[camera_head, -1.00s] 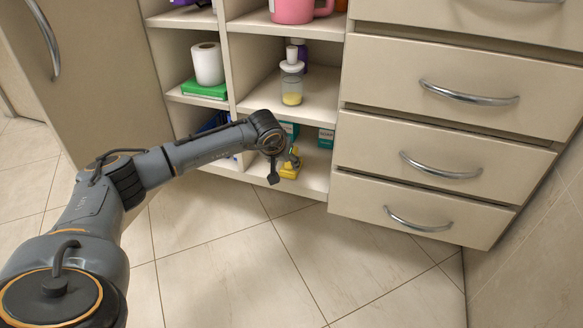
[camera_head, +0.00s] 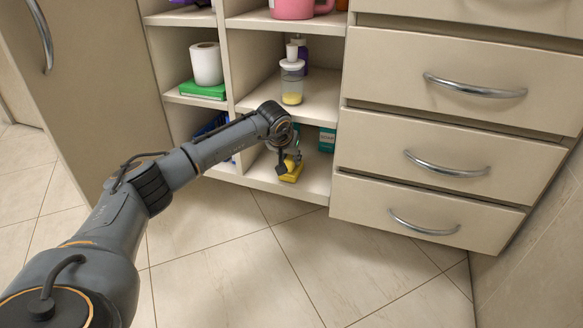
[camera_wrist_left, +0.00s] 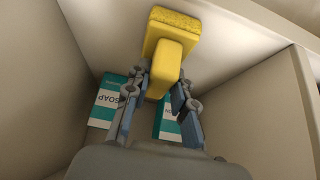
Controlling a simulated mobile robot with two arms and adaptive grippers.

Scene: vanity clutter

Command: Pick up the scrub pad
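The scrub pad (camera_wrist_left: 163,58) is yellow, with a flat wide part and a narrower raised block. In the head view the scrub pad (camera_head: 291,175) lies at the front of the bottom middle compartment, partly hidden by my gripper. My left gripper (camera_head: 287,166) is over it. In the left wrist view the gripper (camera_wrist_left: 162,84) is open, with one finger on each side of the raised block. I cannot tell whether either finger touches it. My right gripper is not in view.
Two teal soap boxes (camera_wrist_left: 108,101) (camera_wrist_left: 168,122) are in the same compartment. The compartment has side walls and a shelf (camera_head: 318,108) above, holding a pump bottle (camera_head: 292,82). Closed drawers (camera_head: 440,150) stand to the right. The tiled floor in front is clear.

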